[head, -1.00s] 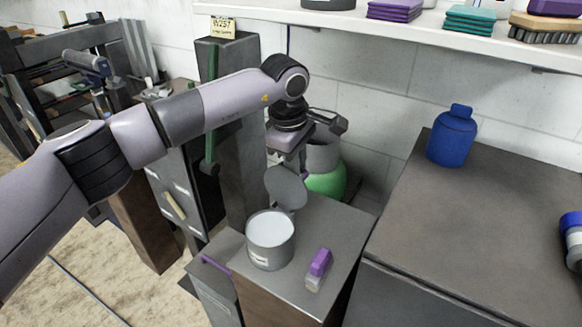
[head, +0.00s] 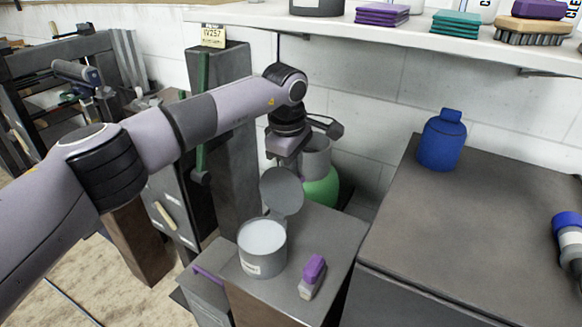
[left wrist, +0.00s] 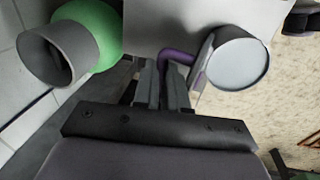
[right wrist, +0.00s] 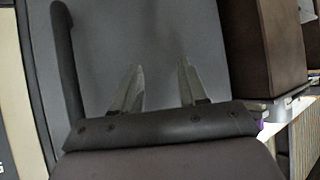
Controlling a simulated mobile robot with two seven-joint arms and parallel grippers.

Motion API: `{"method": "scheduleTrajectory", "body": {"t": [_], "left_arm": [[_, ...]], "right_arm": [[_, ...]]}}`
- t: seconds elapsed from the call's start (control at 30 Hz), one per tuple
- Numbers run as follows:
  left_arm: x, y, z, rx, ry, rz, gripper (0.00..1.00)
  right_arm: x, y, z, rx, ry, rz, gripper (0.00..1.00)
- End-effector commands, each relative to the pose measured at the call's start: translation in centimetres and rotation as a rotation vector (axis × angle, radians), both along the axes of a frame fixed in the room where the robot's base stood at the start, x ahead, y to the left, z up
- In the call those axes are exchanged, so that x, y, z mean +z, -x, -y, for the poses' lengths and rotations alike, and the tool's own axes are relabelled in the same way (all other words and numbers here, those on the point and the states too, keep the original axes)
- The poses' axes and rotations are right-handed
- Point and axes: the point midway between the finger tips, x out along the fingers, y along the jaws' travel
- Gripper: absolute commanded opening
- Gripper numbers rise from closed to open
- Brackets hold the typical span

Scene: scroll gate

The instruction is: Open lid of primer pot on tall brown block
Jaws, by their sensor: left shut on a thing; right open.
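The primer pot (head: 262,255) is a grey can with pale contents, on the grey top of the brown block (head: 335,235). Its round grey lid (head: 281,191) stands steeply raised at the pot's back edge, and the pot's mouth is uncovered. My left gripper (head: 286,160) is behind the lid, its fingertips hidden there in the head view. In the left wrist view my left gripper (left wrist: 162,72) is shut on the purple curved lid handle (left wrist: 180,57). My right gripper (right wrist: 158,82) is open and empty, before a plain grey surface.
A purple-topped small brush or block (head: 312,275) lies right of the pot. A green container with a grey neck (head: 320,185) stands behind. A blue bottle (head: 442,140) is on the dark cabinet (head: 480,220) at right. A wall shelf (head: 400,38) runs above.

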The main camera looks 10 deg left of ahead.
Motion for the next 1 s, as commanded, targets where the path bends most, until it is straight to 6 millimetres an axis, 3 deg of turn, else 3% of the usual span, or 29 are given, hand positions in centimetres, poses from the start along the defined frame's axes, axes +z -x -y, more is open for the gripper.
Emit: {"method": "scheduleTrajectory", "body": {"t": [0.03, 0.17, 0.2, 0.27, 0.7, 0.87, 1.0], "left_arm": [[-0.4, -1.0, 0.2, 0.016, 0.017, 0.047, 0.0], [-0.4, -0.9, 0.2, 0.016, 0.017, 0.046, 0.0], [-0.5, -0.9, 0.2, 0.016, 0.017, 0.046, 0.18], [-0.5, -0.9, 0.2, 0.016, 0.016, 0.046, 0.38], [-0.3, -0.8, 0.2, 0.014, 0.013, 0.045, 0.38], [1.9, -0.4, 0.1, 0.011, 0.015, 0.049, 0.38], [4.9, 0.1, -0.1, 0.009, 0.016, 0.057, 0.38]], "right_arm": [[-0.2, 0.0, 0.0, 0.0, 0.0, 0.0, 0.43], [-0.2, 0.0, 0.0, -0.001, 0.001, 0.0, 0.43], [-0.2, 0.0, 0.0, -0.001, 0.001, 0.0, 0.43], [-0.2, 0.0, 0.1, -0.001, 0.001, 0.0, 0.43], [-0.2, -0.1, 0.1, -0.001, 0.002, 0.001, 0.43], [-0.2, -0.1, 0.1, -0.002, 0.002, 0.001, 0.43], [-0.2, -0.1, 0.1, -0.002, 0.002, 0.001, 0.43]]}}
